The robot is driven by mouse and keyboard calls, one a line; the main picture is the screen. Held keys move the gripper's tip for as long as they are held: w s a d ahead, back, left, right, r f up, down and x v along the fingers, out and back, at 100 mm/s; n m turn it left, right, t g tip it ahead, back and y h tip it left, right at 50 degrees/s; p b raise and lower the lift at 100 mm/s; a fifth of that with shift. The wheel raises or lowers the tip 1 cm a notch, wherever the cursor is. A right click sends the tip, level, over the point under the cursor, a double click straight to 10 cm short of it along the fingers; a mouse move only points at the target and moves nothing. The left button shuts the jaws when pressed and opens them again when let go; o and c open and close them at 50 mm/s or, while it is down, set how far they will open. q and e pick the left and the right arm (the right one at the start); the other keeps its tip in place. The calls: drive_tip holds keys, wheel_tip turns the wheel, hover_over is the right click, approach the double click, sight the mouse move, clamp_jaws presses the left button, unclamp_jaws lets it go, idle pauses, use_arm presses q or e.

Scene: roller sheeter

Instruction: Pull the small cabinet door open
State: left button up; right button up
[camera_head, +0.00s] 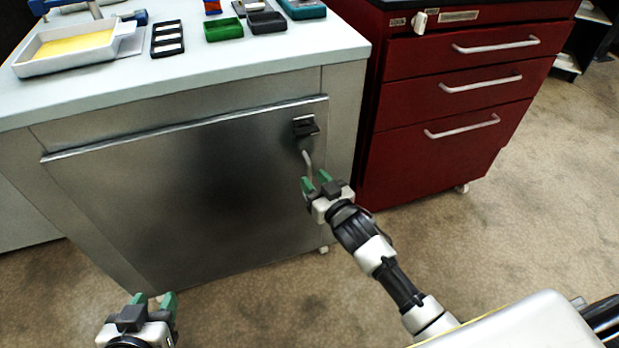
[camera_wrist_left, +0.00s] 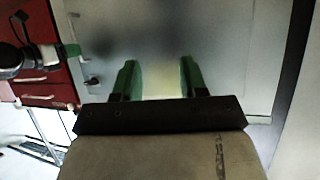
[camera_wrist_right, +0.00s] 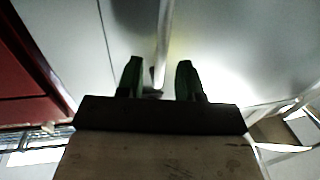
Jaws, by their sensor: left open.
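The small cabinet door (camera_head: 190,190) is a grey metal panel in the front of the white-topped cabinet and looks shut. A black latch (camera_head: 305,127) sits near its upper right corner, with a pale curved handle (camera_head: 307,160) hanging below. My right gripper (camera_head: 316,181) is open at the handle's lower end. In the right wrist view the handle (camera_wrist_right: 163,40) runs down between the two green fingers, with gaps on both sides. My left gripper (camera_head: 153,299) is open and empty, low at the left, apart from the door.
A red drawer cabinet (camera_head: 450,100) on castors stands right of the metal cabinet. The white top (camera_head: 180,75) carries a tray with yellow contents (camera_head: 22,70), a green bin (camera_head: 224,29) and a black bin (camera_head: 267,22). The carpet before the door is open.

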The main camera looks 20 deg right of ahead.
use_arm(q)
drive_tip(key=shift+w+d+r+t+h, duration=0.2)
drive_tip(key=shift+w+r+t, duration=0.15)
drive_tip(key=shift+r+t, duration=0.2)
drive_tip(key=shift+w+d+r+t+h, duration=0.1)
drive_tip(key=shift+w+d+r+t, duration=0.1)
drive_tip(key=shift+w+r+t, duration=0.25)
use_arm(e)
drive_tip(key=shift+x, duration=1.4)
use_arm(q)
drive_tip(key=shift+s+r, duration=0.1)
use_arm(e)
clamp_jaws()
